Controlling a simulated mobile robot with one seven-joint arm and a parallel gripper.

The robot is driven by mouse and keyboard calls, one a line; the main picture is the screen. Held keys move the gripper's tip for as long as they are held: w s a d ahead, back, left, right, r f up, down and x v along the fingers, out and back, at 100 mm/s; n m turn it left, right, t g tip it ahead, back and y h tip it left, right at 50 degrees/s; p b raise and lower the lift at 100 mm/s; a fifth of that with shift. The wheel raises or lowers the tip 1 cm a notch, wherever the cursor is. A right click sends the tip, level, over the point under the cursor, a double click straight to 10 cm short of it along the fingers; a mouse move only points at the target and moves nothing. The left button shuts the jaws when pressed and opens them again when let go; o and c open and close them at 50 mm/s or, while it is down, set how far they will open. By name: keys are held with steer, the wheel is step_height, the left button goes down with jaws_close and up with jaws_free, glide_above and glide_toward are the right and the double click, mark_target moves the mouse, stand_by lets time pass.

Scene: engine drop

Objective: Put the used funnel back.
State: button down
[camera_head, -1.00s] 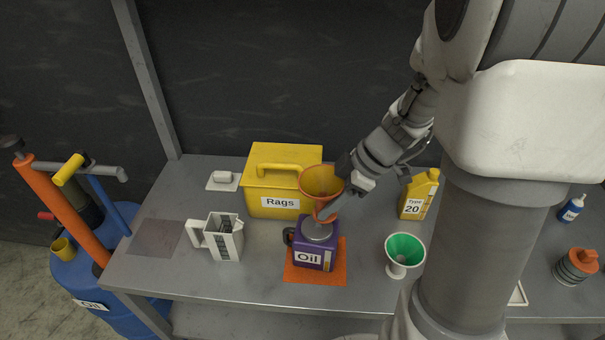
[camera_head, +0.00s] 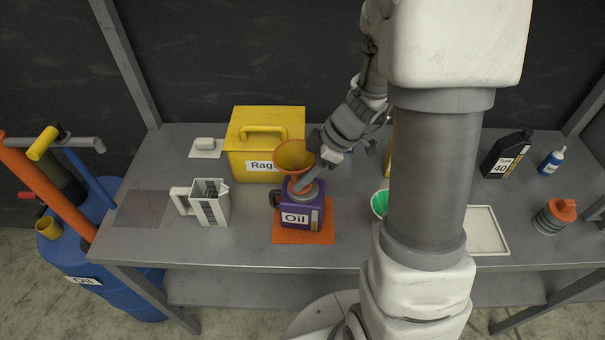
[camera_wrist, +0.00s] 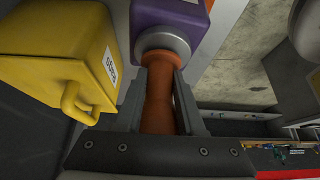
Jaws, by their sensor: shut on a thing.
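My gripper (camera_wrist: 160,100) is shut on the neck of an orange funnel (camera_wrist: 158,108). In the head view the funnel's yellow-orange bowl (camera_head: 293,155) shows above the purple oil jug (camera_head: 302,214). The gripper reaches in from the upper right. The jug stands on an orange mat (camera_head: 285,236). In the wrist view the funnel's end is close to the grey collar on the jug's top (camera_wrist: 165,42); I cannot tell whether it is inside the mouth. A second funnel, green inside (camera_head: 379,203), is mostly hidden behind my arm.
A yellow rags box (camera_head: 240,160) stands behind the jug, and a white measuring jug (camera_head: 212,205) stands left. A white tray (camera_head: 489,209), black bottle (camera_head: 505,155), small blue bottle (camera_head: 552,163) and orange-capped filter (camera_head: 556,217) are right. Bare table lies front right.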

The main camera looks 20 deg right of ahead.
steer(key=shift+f, duration=0.15)
steer(key=c, duration=0.5)
jaws_free()
steer(key=shift+r+p, duration=0.35)
steer(key=shift+p, duration=0.6)
